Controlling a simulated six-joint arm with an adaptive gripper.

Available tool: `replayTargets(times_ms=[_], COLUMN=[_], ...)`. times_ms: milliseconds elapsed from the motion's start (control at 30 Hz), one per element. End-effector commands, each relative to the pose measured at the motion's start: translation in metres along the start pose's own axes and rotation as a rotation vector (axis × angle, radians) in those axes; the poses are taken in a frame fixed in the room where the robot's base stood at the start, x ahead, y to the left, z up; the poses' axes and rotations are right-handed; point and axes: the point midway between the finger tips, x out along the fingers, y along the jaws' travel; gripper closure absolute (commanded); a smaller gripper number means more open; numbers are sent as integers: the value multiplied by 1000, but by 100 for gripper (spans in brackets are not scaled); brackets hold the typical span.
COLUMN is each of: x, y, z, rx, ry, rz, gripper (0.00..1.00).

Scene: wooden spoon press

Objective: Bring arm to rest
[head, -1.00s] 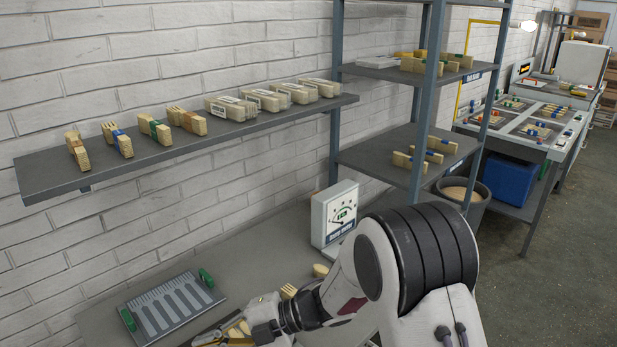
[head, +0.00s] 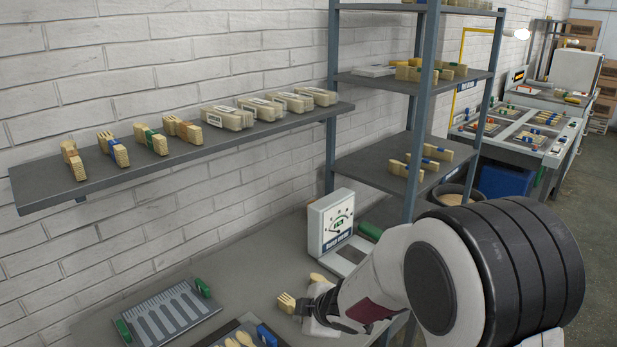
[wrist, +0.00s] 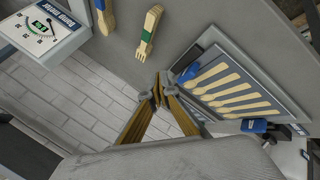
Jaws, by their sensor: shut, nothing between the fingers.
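My gripper (wrist: 157,92) is shut and empty in the wrist view, its two brown fingers meeting at the tips. It is apart from the wooden pieces and the press tray around it. In the head view my arm covers most of the gripper. A wooden fork bundle with a green band (wrist: 148,32) lies beyond the fingertips, with a blue-banded wooden bundle (wrist: 105,15) to its left. A tray of wooden spoons with blue clamps (wrist: 235,88) lies right of the fingers. It also shows at the bottom of the head view (head: 226,335).
A grey slotted tray with green clamps (head: 168,310) lies on the bench (head: 250,275). A dial box (head: 330,222) stands at its back. A wall shelf (head: 50,192) holds several wooden bundles and packs. A metal rack (head: 413,150) stands behind my arm.

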Motion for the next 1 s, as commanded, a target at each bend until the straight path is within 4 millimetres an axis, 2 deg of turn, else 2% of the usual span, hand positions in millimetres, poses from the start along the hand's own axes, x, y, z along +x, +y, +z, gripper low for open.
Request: replayTargets(times_ms=[100,267,500,700,1000], x=[-25,-63,-123,-171,-234], y=[6,6,-12,-35,-78], z=[27,62,99,118,126], rx=[117,285,530,720,976], ry=[-104,-236,-392,-487,-576], rz=[21,40,52,50,27], gripper=[100,100,100,100,100])
